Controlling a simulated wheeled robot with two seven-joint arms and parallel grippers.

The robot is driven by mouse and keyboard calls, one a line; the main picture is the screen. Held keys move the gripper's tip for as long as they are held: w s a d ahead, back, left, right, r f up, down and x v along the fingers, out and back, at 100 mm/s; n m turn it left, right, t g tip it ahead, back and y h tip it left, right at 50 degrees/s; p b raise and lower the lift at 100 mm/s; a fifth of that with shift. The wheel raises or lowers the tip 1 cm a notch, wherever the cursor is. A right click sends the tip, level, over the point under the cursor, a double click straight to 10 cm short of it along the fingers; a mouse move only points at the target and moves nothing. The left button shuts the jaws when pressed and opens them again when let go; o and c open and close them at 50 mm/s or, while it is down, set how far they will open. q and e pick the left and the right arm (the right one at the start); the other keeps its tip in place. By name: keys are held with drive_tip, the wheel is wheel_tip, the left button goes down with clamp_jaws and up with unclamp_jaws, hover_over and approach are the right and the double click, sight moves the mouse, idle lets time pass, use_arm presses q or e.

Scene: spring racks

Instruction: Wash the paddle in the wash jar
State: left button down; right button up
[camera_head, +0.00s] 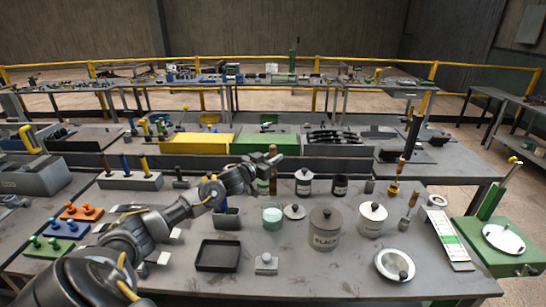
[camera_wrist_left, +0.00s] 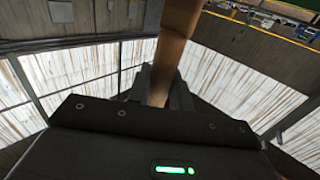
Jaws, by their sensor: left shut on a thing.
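My left gripper (camera_head: 272,158) is raised over the middle of the bench and shut on a brown wooden piece that looks like the paddle (camera_head: 273,183). In the left wrist view the wooden paddle (camera_wrist_left: 176,45) runs up from between the fingers. A clear glass jar with pale green liquid (camera_head: 272,217), seemingly the wash jar, stands open below the gripper in the head view. I cannot tell whether the paddle's lower end is above the jar or behind it. My right gripper is not in view.
A loose lid (camera_head: 294,211) lies right of the glass jar. A lidded jar labelled BLACK (camera_head: 325,230) and a white lidded jar (camera_head: 371,219) stand further right. A dark tray (camera_head: 218,256) lies in front, and a silver dish (camera_head: 394,265) at front right.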

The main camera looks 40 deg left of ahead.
use_arm(q)
drive_tip(key=b, duration=0.5)
hover_over(272, 191)
wheel_tip(272, 191, down, 5)
drive_tip(key=shift+w+f, duration=0.1)
drive_tip(key=shift+w, duration=0.05)
drive_tip(key=shift+f+b, duration=2.6)
drive_tip(key=shift+f, duration=2)
